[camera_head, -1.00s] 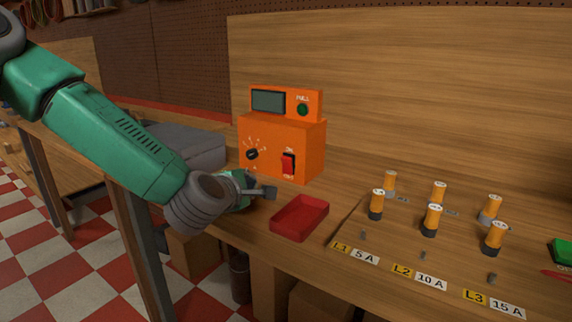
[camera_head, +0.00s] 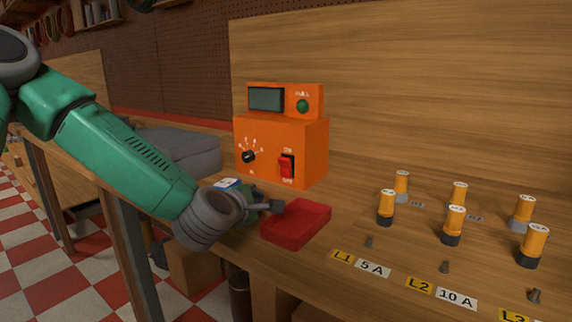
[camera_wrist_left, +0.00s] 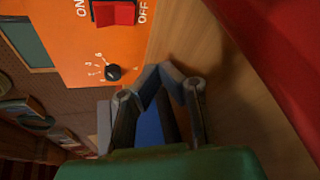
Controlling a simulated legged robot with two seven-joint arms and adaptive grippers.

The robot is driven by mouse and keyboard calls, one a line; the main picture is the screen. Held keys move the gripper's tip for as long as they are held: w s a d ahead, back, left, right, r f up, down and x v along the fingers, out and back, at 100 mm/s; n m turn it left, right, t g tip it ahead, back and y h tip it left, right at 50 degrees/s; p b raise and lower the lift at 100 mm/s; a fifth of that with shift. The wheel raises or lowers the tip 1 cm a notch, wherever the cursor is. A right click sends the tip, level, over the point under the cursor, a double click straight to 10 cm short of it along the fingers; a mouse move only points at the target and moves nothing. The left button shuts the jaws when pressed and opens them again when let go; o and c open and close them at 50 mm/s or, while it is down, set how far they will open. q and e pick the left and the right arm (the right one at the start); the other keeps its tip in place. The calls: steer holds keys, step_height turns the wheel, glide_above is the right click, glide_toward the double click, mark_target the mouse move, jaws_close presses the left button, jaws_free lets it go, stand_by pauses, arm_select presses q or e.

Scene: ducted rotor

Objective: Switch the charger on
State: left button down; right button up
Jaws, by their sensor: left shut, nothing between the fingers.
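The orange charger (camera_head: 312,150) stands on the wooden bench. Its front has a red rocker switch (camera_head: 287,167) with an ON label above and an OFF label below, and a black knob (camera_head: 248,156) with a dial to the left. A dark screen (camera_head: 266,99) and a green button (camera_head: 302,106) are on its upper part. My left gripper (camera_head: 277,206) is shut and empty, low in front of the charger and below the switch, apart from it. In the left wrist view the gripper (camera_wrist_left: 168,75) points toward the charger's front, with the switch (camera_wrist_left: 114,13) at the top. My right gripper is not in view.
A red tray (camera_head: 297,226) lies just right of my left gripper. Several orange cylinders (camera_head: 386,207) stand on the right of the bench behind labels. A grey case (camera_head: 180,148) sits left of the charger.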

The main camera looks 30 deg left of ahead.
mark_target(281, 170)
arm_select(q)
steer(key=shift+w+a+r, duration=0.25)
steer(key=shift+w+a, duration=0.05)
steer(key=shift+w, duration=0.25)
steer(key=w, duration=0.1)
steer(key=w+p, duration=0.1)
steer(key=w+r, duration=0.1)
steer(key=shift+w+a+r, duration=0.1)
steer(key=shift+a, duration=0.25)
steer(key=w, duration=0.1)
steer(key=w+d+r+p, duration=0.1)
steer(key=shift+w+d+r, duration=0.1)
steer(key=shift+w+r, duration=0.15)
steer(key=shift+w, duration=0.05)
steer(key=shift+w+d+r, duration=0.15)
steer(key=shift+w, duration=0.25)
steer(key=shift+w+a, duration=0.1)
steer(key=shift+a, duration=0.35)
steer(key=shift+d, duration=0.35)
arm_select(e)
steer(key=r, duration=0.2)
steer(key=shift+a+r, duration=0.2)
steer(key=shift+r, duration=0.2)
arm_select(q)
steer(key=shift+a, duration=0.25)
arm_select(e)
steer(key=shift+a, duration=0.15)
